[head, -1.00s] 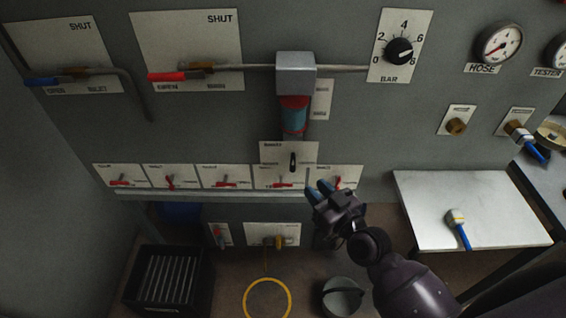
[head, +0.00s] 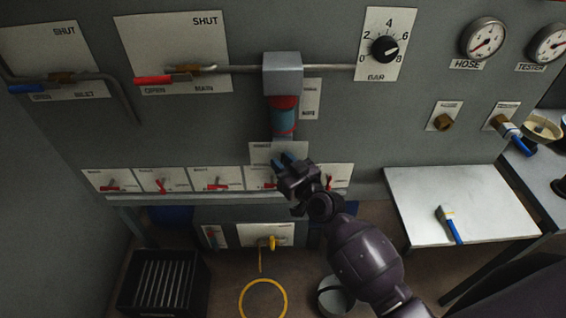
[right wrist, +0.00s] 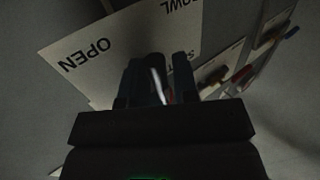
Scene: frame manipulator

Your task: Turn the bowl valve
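The bowl valve's white plate (head: 262,149) is on the grey panel, just below the red and blue bowl (head: 284,118). In the right wrist view the plate (right wrist: 125,50) shows the words OPEN and BOWL. My right gripper (head: 282,161) is in front of this plate and covers the black lever. In the right wrist view the two fingers of my right gripper (right wrist: 167,78) reach the plate with a small gap between them. A pale streak shows by the gap; I cannot tell whether the lever is between the fingers. My left gripper is not in view.
A row of plates with red levers (head: 218,184) runs along the panel near my right gripper. A metal pipe (head: 235,68) crosses above. A black crate (head: 163,283) and yellow ring (head: 263,300) are below.

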